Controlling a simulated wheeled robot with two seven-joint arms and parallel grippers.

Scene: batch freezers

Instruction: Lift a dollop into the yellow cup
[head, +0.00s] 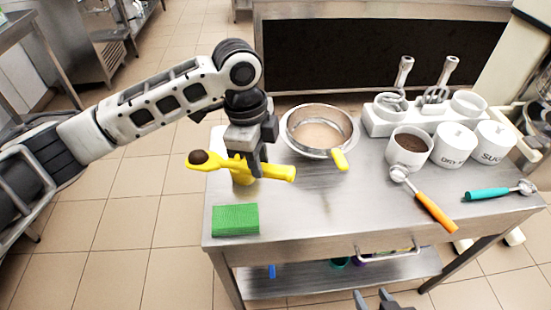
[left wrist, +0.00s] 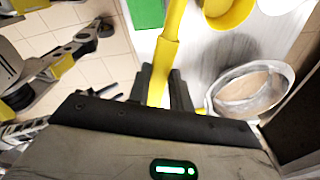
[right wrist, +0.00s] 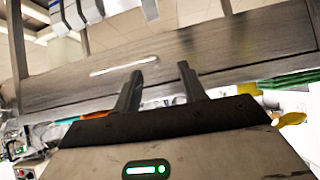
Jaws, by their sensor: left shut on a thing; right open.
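My left gripper (head: 257,168) is shut on the handle of a yellow scoop (head: 282,173) above the left part of the table. A round brown dollop (head: 198,157) sits in the scoop's head, at its left end. The yellow cup (head: 241,180) is mostly hidden behind the scoop and gripper in the head view. In the left wrist view the cup (left wrist: 232,14) shows at the top, right of the scoop handle (left wrist: 166,55). The dollop is left of the cup in the head view. My right gripper (head: 378,300) is open and empty at the bottom edge.
A metal bowl (head: 290,135) with a yellow grip stands behind the cup. A green block (head: 236,220) lies at the front left. White canisters (head: 455,145), an orange-handled scoop (head: 436,211) and a teal-handled scoop (head: 494,194) are at the right. The table's front middle is clear.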

